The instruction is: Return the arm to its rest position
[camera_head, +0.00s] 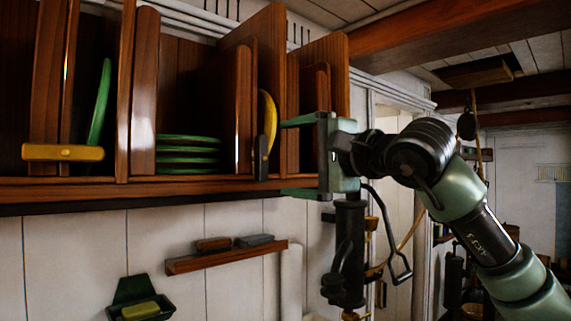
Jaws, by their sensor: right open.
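My right gripper (284,158) is open, with its two green fingers spread one above the other and pointing left. Nothing shows between the fingers. Its fingertips appear close to the wooden plate rack (146,95), by the slot holding an upright yellow plate (268,120); I cannot tell whether they touch the rack. My right arm (475,225) comes in from the lower right and is bent at the wrist. My left gripper is not in view.
The rack holds a stack of green plates (188,152) and an upright green plate (100,103). A yellow bar (63,153) crosses one slot. Below are a small wooden shelf (222,259) and a green soap dish (130,290). A ceiling beam (450,38) runs above my arm.

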